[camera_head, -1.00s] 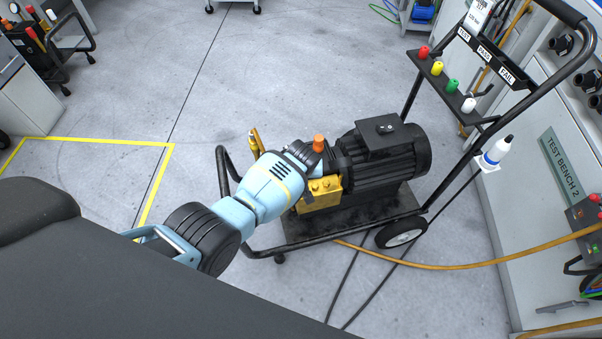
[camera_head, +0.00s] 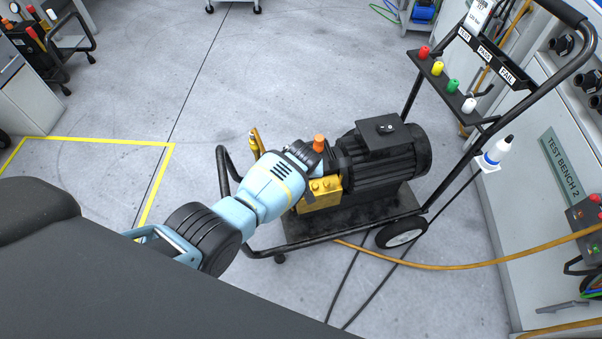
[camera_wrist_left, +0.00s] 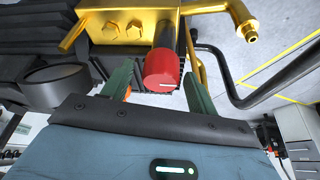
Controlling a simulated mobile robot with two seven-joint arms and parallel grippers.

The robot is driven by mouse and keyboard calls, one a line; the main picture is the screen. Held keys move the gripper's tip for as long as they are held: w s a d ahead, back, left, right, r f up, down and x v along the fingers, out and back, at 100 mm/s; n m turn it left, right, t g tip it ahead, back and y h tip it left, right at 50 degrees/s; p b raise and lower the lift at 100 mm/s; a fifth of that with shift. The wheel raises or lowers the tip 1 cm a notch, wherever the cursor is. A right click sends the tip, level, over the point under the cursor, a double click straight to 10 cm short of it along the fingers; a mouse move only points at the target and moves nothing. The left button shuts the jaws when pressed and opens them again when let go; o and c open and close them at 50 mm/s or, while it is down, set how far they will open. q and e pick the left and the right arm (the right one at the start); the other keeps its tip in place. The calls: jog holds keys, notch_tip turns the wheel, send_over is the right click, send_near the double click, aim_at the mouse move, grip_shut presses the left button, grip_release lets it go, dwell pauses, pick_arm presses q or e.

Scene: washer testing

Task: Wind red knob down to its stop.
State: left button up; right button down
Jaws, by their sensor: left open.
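The red knob (camera_wrist_left: 161,68) shows in the left wrist view, with a white mark on its end face and a black shaft behind it. It sits below a brass-coloured valve block (camera_wrist_left: 120,27), which shows as a yellow block (camera_head: 320,192) in the head view. My left gripper (camera_wrist_left: 160,75) is open, with one green finger on each side of the knob. I cannot tell whether either finger touches it. In the head view my left wrist (camera_head: 300,158) reaches the pump cart, and the red knob is hidden there.
The black motor (camera_head: 385,155) stands on a wheeled cart (camera_head: 300,232) with a tubular frame. An orange cap (camera_head: 319,143) stands beside my wrist. A shelf (camera_head: 440,82) holds red, yellow, green and white caps. An orange hose (camera_head: 440,267) and black cables cross the floor.

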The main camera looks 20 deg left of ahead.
pick_arm(q)
jog(key=p+v, duration=0.4)
jog(key=v, duration=0.3)
jog(key=shift+s+r+p, duration=0.2)
jog(key=shift+r+p, duration=0.1)
jog(key=shift+p, duration=0.1)
